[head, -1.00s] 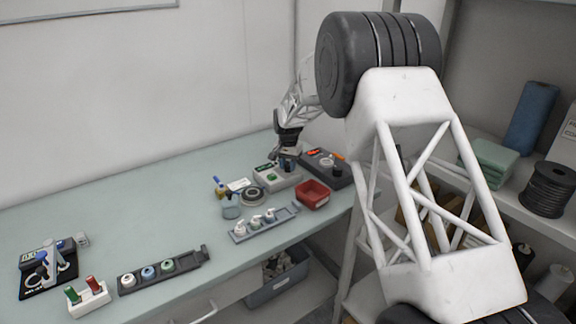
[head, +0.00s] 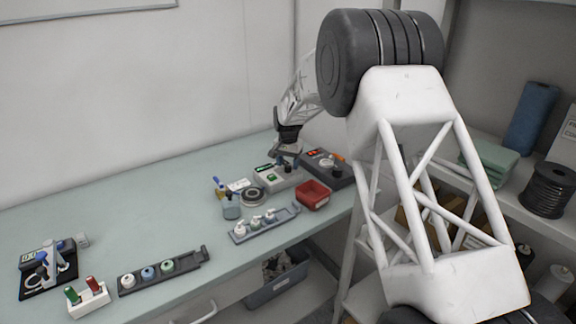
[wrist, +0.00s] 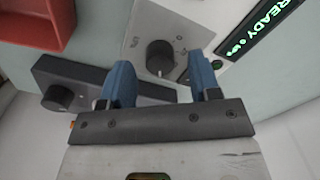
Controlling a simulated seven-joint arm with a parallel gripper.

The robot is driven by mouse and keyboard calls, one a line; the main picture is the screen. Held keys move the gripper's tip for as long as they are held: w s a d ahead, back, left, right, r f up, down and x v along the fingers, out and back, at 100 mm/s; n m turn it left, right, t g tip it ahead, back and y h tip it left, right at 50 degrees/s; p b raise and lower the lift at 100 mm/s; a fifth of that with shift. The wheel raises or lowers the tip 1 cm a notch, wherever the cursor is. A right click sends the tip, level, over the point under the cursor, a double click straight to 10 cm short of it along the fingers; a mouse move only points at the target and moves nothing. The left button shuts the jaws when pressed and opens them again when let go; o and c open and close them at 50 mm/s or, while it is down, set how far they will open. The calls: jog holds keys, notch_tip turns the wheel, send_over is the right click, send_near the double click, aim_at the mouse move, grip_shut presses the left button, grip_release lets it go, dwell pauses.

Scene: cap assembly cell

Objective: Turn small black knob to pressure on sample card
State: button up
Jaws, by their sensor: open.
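The small black knob (wrist: 160,57) is on the face of a pale grey box (wrist: 187,19). A light mark shows near its lower edge; the small symbols around it are too small to read. My gripper (wrist: 160,68) is open, with one blue finger on either side of the knob in the wrist view. I cannot tell how far above the knob the fingertips are. In the head view my gripper (head: 285,160) is over the grey box (head: 268,181), and the knob (head: 288,169) shows just below it. A green-lit display (wrist: 262,28) on the box reads READY. I cannot clearly make out a sample card.
A dark box (head: 335,173) with its own black knob (wrist: 58,98) stands right beside the grey box. A red tray (head: 313,195) is in front. A round dark dish (head: 253,195) and a blue-grey jar (head: 231,208) stand left.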

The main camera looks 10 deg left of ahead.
aim_at(288, 166)
notch_tip(288, 166, up, 7)
jog(key=shift+f, duration=0.2)
jog(key=shift+r, duration=0.15)
dwell(0.4)
